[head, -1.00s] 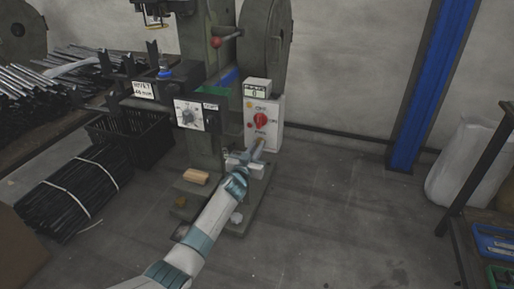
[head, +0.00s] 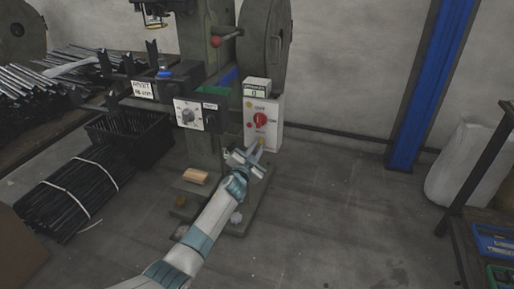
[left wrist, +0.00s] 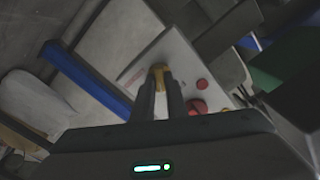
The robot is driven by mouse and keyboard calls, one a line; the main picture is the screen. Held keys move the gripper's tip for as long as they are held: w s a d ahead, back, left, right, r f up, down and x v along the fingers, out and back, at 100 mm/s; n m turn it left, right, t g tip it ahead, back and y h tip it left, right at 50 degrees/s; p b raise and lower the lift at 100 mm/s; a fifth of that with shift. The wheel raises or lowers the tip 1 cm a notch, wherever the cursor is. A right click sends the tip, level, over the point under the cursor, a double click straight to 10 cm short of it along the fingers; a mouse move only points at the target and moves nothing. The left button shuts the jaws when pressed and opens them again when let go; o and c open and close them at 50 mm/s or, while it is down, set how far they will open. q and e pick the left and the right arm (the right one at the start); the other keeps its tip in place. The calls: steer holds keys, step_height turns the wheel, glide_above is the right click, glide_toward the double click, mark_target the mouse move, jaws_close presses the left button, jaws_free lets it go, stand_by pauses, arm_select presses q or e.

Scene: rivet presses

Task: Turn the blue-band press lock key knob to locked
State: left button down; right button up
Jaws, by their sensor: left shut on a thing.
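The press (head: 222,50) is dark green with a big flywheel and a blue strip (head: 228,77) on it. A white control box (head: 275,112) stands at its right side, with a large red knob (head: 261,119). My left gripper (head: 261,145) is at the lower front of this box. In the left wrist view the fingers (left wrist: 160,95) are shut on a small yellow-brass key knob (left wrist: 159,70) on the white box face. The fingers hide most of the knob, so its lock marking cannot be read. My right gripper is not in view.
Just left are a selector dial panel (head: 190,115) and a black crate (head: 130,138). Bundled rods (head: 75,190) lie on the floor. A blue post (head: 425,85) and a white sack (head: 460,165) stand right. The floor between is clear.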

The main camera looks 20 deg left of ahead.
arm_select(q)
steer(key=m, duration=0.5)
steer(key=shift+d+f+m, duration=0.1)
steer(key=shift+f+m, duration=0.05)
steer(key=shift+m, duration=0.15)
steer(key=m, duration=0.5)
steer(key=shift+f+m+b, duration=0.1)
steer(key=shift+m+b, duration=0.2)
steer(key=shift+b, duration=0.05)
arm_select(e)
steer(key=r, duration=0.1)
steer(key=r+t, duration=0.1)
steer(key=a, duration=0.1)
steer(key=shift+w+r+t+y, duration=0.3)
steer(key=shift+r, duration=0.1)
arm_select(q)
steer(key=c, duration=1.8)
jaws_free()
steer(key=shift+o, duration=0.2)
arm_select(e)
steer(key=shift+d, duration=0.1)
arm_select(q)
steer(key=shift+s, duration=0.15)
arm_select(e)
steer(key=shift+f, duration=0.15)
